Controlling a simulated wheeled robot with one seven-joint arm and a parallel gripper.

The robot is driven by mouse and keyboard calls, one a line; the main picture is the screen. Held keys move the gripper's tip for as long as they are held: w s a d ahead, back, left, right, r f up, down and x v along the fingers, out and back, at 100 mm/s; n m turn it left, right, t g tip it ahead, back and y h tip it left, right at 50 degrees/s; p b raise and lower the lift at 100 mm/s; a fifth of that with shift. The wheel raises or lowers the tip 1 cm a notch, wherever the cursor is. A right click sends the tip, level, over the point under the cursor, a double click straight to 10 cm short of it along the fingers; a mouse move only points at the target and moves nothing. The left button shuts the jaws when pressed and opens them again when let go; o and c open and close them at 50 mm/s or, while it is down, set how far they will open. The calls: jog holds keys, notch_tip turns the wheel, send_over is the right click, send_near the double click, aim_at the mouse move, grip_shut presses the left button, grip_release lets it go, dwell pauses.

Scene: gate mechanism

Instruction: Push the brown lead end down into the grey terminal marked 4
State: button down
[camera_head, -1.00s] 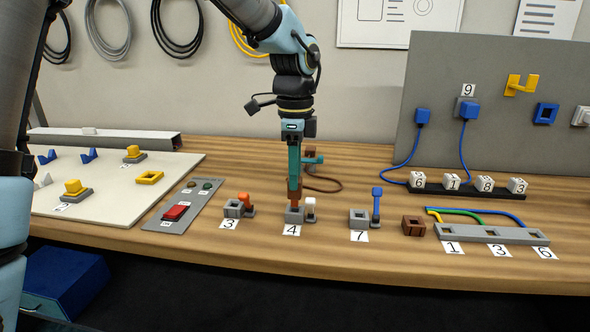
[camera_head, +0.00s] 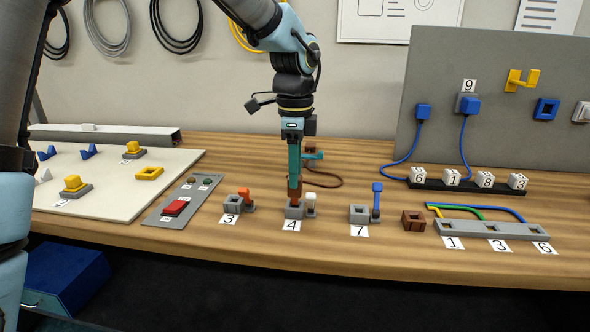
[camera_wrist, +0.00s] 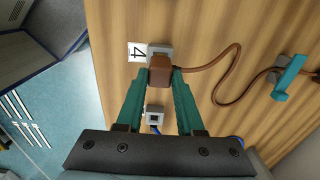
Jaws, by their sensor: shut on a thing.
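The grey terminal marked 4 (camera_head: 293,212) stands near the front of the wooden bench, with a white lever (camera_head: 311,203) at its right side. My gripper (camera_head: 296,186) points straight down above it and is shut on the brown lead end (camera_wrist: 160,72). In the wrist view the lead end lies between the two teal fingertips and covers most of the grey terminal (camera_wrist: 152,48). In the head view the lead end (camera_head: 295,196) meets the terminal's top; how deep it sits I cannot tell. Its brown cable (camera_wrist: 230,72) curves away to a clamp with a teal lever (camera_wrist: 292,78).
Terminal 3 (camera_head: 232,204) with an orange lever stands to the left, and terminal 7 (camera_head: 359,214) with a raised blue lever to the right. A brown block (camera_head: 413,222) and a grey socket strip (camera_head: 490,231) are farther right. A red-button panel (camera_head: 180,203) lies left.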

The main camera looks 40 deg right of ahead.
jog(key=shift+f+b, duration=0.4)
jog(key=shift+f, duration=0.8)
dwell(0.4)
jog(key=shift+c, duration=2.3)
grip_release()
notch_tip(320, 180, up, 11)
jog(key=shift+f, duration=0.1)
